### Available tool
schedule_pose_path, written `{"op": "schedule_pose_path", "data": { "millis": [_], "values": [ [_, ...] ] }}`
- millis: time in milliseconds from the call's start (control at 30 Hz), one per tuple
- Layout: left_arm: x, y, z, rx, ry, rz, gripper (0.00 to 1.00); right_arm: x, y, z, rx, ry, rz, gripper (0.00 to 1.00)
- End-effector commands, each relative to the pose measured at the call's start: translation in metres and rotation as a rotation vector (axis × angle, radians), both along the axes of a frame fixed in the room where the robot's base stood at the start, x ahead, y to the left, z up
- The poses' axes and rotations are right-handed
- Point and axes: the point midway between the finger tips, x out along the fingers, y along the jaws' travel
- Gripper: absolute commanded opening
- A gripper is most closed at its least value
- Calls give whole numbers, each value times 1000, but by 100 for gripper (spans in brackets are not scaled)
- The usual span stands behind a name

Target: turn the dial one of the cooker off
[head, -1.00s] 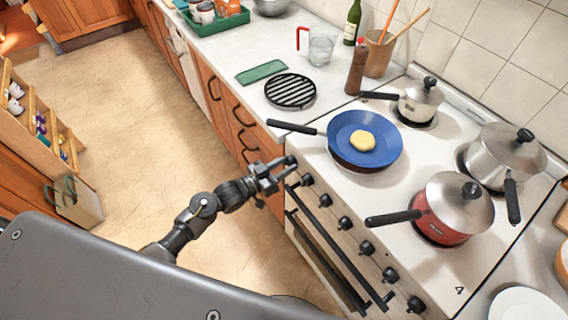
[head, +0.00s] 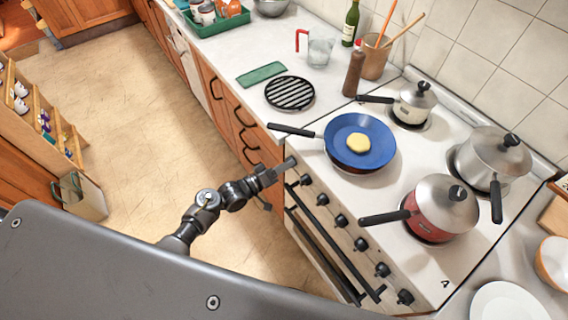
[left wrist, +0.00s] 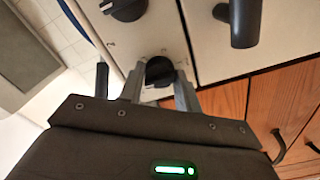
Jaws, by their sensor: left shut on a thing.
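The white cooker (head: 398,215) stands on the right of the head view, with a row of black dials (head: 341,221) along its front. My left gripper (head: 280,181) is at the left end of this row, beside the wooden cabinets. In the left wrist view a black dial (left wrist: 160,70) sits between the two grey fingers of the left gripper (left wrist: 160,88), which is shut on it. A neighbouring dial (left wrist: 124,8) shows free at the top. In the head view the gripper largely hides the held dial. My right gripper is not in view.
A blue frying pan (head: 372,160) with a yellow round piece of food stands above the dials, its handle (head: 291,130) reaching out over the front edge. A red pot (head: 428,228) and two other lidded pots stand on the hob. An oven handle (head: 335,255) runs below the dials.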

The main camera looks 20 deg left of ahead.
Motion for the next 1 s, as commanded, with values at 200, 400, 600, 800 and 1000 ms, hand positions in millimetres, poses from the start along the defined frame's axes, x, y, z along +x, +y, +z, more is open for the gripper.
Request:
{"op": "schedule_pose_path", "data": {
  "millis": [200, 400, 600, 800, 1000],
  "values": [
    [1, 0, 1, -51, 44, 2, 10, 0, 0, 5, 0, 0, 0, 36],
    [1, 0, 0, -68, 56, 1, 11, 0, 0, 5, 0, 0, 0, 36],
    [1, 0, 0, -70, 58, 1, 11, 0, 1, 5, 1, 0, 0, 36],
    [1, 0, 0, -70, 57, 1, 40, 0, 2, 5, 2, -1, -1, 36],
    [1, 0, 0, -69, 56, 1, 55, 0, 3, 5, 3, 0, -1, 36]
  ]
}}
